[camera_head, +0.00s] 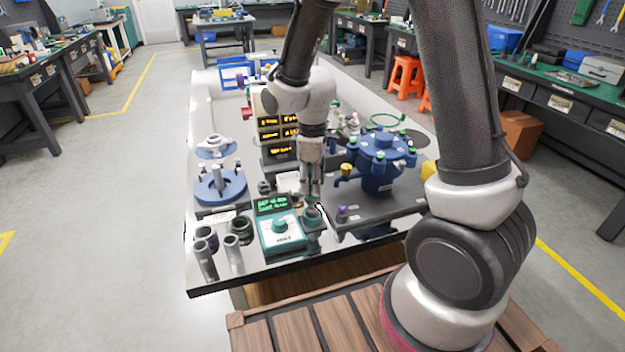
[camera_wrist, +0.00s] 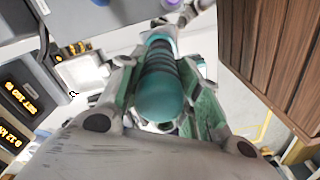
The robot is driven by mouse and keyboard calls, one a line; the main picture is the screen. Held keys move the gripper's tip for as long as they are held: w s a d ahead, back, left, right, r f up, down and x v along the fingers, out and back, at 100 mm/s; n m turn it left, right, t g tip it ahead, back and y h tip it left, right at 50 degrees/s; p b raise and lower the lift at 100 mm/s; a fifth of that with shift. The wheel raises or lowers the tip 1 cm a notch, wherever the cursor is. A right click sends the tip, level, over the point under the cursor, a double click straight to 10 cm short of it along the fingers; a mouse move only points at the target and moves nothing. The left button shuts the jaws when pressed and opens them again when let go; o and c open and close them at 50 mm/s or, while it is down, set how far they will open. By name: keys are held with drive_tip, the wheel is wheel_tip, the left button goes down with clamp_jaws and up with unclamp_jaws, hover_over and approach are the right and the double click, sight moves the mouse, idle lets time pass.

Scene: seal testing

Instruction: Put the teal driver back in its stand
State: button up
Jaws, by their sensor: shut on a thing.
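My gripper (camera_head: 312,192) points down over the front middle of the bench, just right of a teal control box (camera_head: 282,232). In the wrist view my gripper (camera_wrist: 165,100) has its fingers closed on both sides of the teal driver (camera_wrist: 158,98). The driver's rounded teal end faces the wrist camera, and its ribbed dark shaft runs away from it. A small teal-grey stand (camera_head: 313,222) with a round top sits directly below the gripper, beside the control box. I cannot tell whether the driver's lower end touches the stand. The driver is mostly hidden in the head view.
A blue flanged vessel (camera_head: 378,165) with a yellow knob stands close on the right. Grey cylinders (camera_head: 205,260) stand at the front left. A blue ring fixture (camera_head: 220,187) is at left. An amber-display unit (camera_head: 276,135) stands behind the gripper.

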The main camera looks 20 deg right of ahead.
drive_tip(key=shift+f, duration=0.65)
idle(0.8)
drive_tip(key=o, duration=1.3)
wheel_tip(320, 180, up, 9)
drive_tip(key=shift+r, duration=0.1)
drive_tip(key=shift+s+m, duration=0.15)
drive_tip(key=shift+m, duration=0.25)
drive_tip(key=s+d+r+m+t, duration=0.2)
drive_tip(key=s+d+r+m, duration=0.3)
drive_tip(key=s+d+r, duration=0.2)
drive_tip(key=s+d+r+m+t, duration=0.2)
drive_tip(key=s+d+r+m, duration=0.4)
drive_tip(key=s, duration=0.5)
wheel_tip(320, 180, up, 2)
drive_tip(key=shift+s+d+r, duration=0.1)
drive_tip(key=shift+s+d, duration=0.25)
drive_tip(key=shift+d, duration=0.55)
